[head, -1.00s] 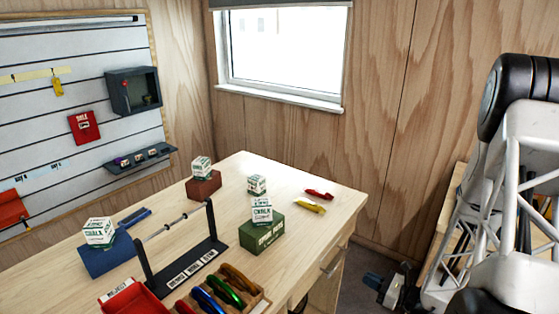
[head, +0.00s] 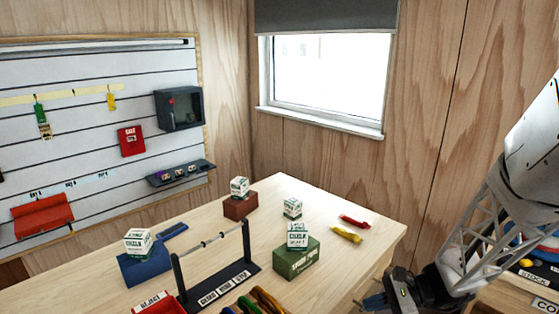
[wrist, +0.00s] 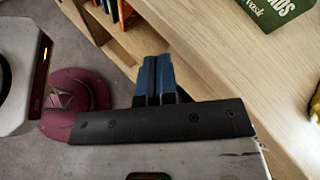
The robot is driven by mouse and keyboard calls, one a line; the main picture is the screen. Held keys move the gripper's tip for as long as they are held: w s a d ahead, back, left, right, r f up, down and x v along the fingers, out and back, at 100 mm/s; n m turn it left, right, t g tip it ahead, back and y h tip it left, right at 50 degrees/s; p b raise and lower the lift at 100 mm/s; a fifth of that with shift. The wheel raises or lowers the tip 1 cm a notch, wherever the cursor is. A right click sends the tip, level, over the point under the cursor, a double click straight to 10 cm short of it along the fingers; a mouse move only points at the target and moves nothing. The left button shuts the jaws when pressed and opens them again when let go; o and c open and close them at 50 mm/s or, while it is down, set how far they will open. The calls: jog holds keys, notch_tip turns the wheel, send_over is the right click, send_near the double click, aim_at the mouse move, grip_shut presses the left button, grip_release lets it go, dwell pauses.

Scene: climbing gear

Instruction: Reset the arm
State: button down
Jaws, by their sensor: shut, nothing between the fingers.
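My gripper (head: 374,302) is at the lower right of the head view, beside the right edge of the workbench (head: 215,190) and below the level of its top. My arm reaches down to it from the right edge. In the wrist view the two blue fingers of my gripper (wrist: 156,78) lie side by side, shut, with nothing held. They point toward the bench's side and its open shelf. No bench object touches the gripper.
The bench holds a green box (head: 297,260) with a chalk block on it, a black rack (head: 215,285), and red and yellow items (head: 346,234) near the right edge. A side table (head: 535,290) stands behind my arm. A dark red round object (wrist: 78,103) lies on the floor.

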jog(key=s+a+r+n+h, duration=0.2)
jog(key=s+r+n+h, duration=0.4)
jog(key=s+r+n, duration=0.1)
jog(key=s+a+r+n+t+h, duration=0.1)
jog(key=s+a+r+n+h, duration=0.1)
jog(key=s+r+n+h, duration=0.5)
jog(key=shift+s+r, duration=1.3)
jog(key=shift+r, duration=0.6)
dwell(0.4)
